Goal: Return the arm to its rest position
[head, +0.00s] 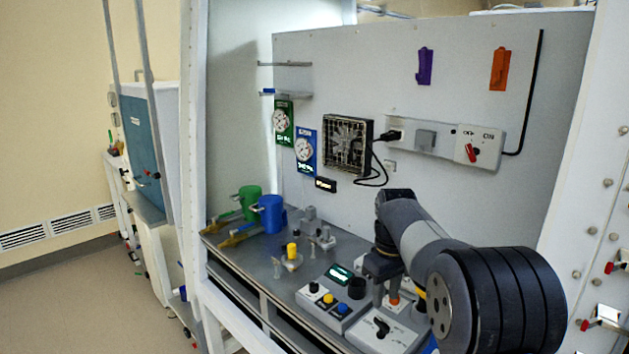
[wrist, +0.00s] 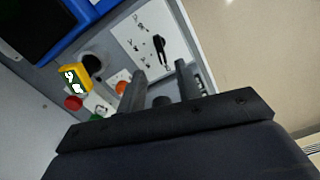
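My gripper (head: 387,288) hangs at the end of my bent arm, low over the control boxes at the front right of the worktop. In the wrist view its two fingers (wrist: 161,76) stand apart. No held object is clear between them, though a dark rounded shape shows near their base. An orange button (head: 394,300) is close beside the fingers; it also shows in the wrist view (wrist: 122,87). A white panel with a black rotary switch (head: 382,327) lies just in front of the gripper. My forearm hides part of the worktop's right side.
A box with black, yellow and blue buttons (head: 335,303) stands left of the gripper. Green (head: 250,203) and blue (head: 271,214) mugs stand at the back left. A fan (head: 347,145) and a socket strip with a red switch (head: 472,152) are on the back wall. White frame posts flank the opening.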

